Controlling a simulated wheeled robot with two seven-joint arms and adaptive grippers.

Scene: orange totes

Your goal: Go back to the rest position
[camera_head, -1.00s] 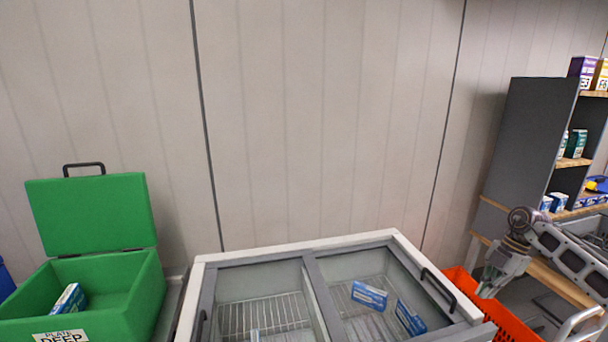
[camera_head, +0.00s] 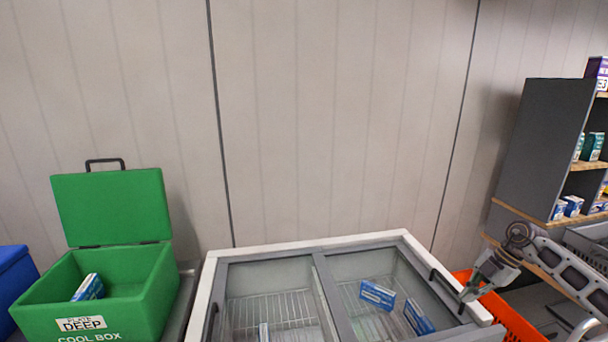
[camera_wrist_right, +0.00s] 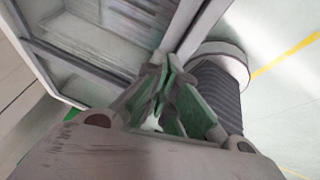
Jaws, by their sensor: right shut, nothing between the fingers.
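My right gripper (camera_head: 470,292) is at the right in the head view, beside the right edge of the freezer and above the orange tote. Its fingers also show in the right wrist view (camera_wrist_right: 160,110), closed together with nothing between them. My left gripper is not in view. The chest freezer (camera_head: 300,251) stands in the lower middle, with blue and white boxes (camera_head: 377,294) inside under its glass lids.
A green cool box (camera_head: 112,210) with its lid up stands at the left, holding one blue and white box (camera_head: 88,288). A blue bin (camera_head: 14,275) is beside it. An orange tote (camera_head: 508,316) and a stocked shelf (camera_head: 540,140) are at the right.

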